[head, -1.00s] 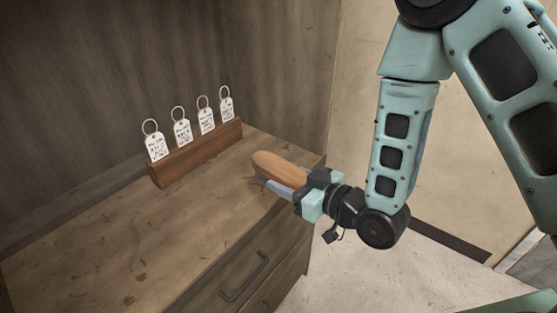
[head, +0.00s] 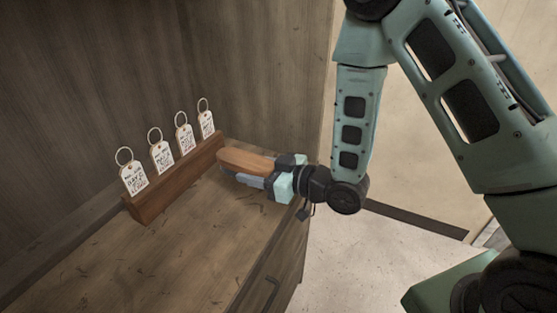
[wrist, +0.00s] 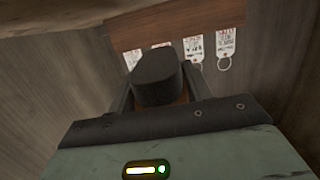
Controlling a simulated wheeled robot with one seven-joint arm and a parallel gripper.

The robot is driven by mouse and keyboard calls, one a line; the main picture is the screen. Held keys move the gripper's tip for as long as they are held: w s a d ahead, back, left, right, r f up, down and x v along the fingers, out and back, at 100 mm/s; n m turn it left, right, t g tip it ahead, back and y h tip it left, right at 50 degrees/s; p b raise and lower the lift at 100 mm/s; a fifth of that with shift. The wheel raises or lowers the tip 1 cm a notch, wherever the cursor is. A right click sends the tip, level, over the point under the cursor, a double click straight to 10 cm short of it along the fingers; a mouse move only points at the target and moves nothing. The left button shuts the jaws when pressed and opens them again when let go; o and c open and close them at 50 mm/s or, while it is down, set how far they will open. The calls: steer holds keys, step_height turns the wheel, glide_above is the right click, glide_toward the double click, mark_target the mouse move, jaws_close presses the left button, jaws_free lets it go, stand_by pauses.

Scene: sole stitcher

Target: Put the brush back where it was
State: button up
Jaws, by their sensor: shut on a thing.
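The brush (head: 243,160) has a rounded tan wooden back and is held in my gripper (head: 258,175), above the right end of the wooden cabinet top. In the head view its wooden back faces up and its tip points left, toward the right end of the tag rack. My gripper is shut on it. In the wrist view, the dark end of the brush (wrist: 157,77) sits between the fingers and hides much of what lies beyond. I cannot tell whether the brush touches the cabinet top.
A wooden rack (head: 170,185) holding several white ring tags (head: 162,157) stands along the back of the cabinet top (head: 190,240). The top is bare in front of the rack. A drawer handle (head: 268,293) shows on the front.

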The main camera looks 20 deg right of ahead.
steer(key=w+d+p, duration=0.1)
steer(key=w+d, duration=0.8)
step_height(320, 180, down, 2)
steer(key=shift+f, duration=0.1)
step_height(320, 180, down, 4)
steer(key=shift+w+f, duration=0.1)
steer(key=shift+f, duration=0.1)
steer(key=shift+w+d+f+p, duration=0.1)
steer(key=shift+d+f+p, duration=0.1)
steer(key=shift+p, duration=0.1)
steer(key=shift+f, duration=0.15)
steer(key=o, duration=1.1)
